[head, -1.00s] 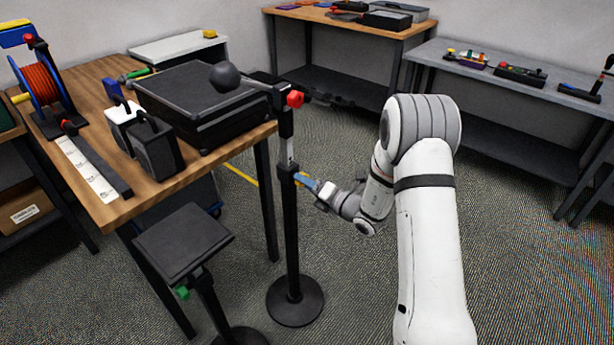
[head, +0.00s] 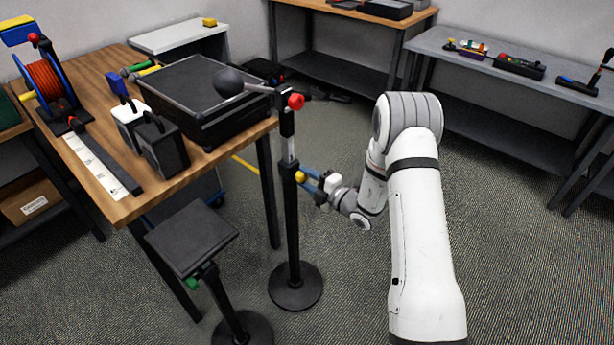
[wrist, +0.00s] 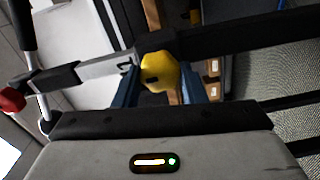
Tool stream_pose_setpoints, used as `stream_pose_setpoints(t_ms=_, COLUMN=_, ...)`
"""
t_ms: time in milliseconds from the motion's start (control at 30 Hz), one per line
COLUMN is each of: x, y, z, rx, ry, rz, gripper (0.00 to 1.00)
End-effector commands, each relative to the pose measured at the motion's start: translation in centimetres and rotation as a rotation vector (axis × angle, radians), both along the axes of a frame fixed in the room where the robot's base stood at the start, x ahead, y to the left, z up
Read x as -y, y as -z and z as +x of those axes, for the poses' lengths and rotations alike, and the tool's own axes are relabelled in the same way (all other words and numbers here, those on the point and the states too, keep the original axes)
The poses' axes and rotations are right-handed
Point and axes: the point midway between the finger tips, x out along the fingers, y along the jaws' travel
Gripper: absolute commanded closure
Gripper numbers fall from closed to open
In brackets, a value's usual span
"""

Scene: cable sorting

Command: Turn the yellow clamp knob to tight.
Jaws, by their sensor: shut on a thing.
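The yellow clamp knob (head: 300,177) sits on the side of a black upright stand (head: 291,225), at the collar below the lighter inner post. My gripper (head: 308,179) reaches it from the right, with its blue fingers shut on the knob. In the wrist view the yellow knob (wrist: 160,74) shows between the two blue fingers of my gripper (wrist: 170,86), with a dark mark on its face. The far sides of the fingers' contact with the knob are hidden.
A red knob (head: 296,101) and a bar with a dark ball (head: 228,81) top the stand. A wooden table (head: 120,208) with a black case (head: 205,105) stands close on the left. A low stand (head: 192,240) is in front.

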Motion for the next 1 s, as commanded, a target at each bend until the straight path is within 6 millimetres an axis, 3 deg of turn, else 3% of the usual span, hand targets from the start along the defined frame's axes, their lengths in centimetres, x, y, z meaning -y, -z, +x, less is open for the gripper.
stream_pose_setpoints(t_ms=567, x=0.26, y=0.03, z=0.15, rx=-0.026, ry=0.008, rz=0.020, gripper=0.85)
stream_pose_setpoints(t_ms=600, x=0.25, y=0.04, z=0.14, rx=-0.026, ry=0.007, rz=0.020, gripper=0.60)
stream_pose_setpoints(t_ms=833, x=0.13, y=0.03, z=0.07, rx=-0.026, ry=0.004, rz=0.019, gripper=0.41)
stream_pose_setpoints(t_ms=1000, x=0.08, y=0.01, z=0.05, rx=-0.025, ry=0.002, rz=0.019, gripper=0.41)
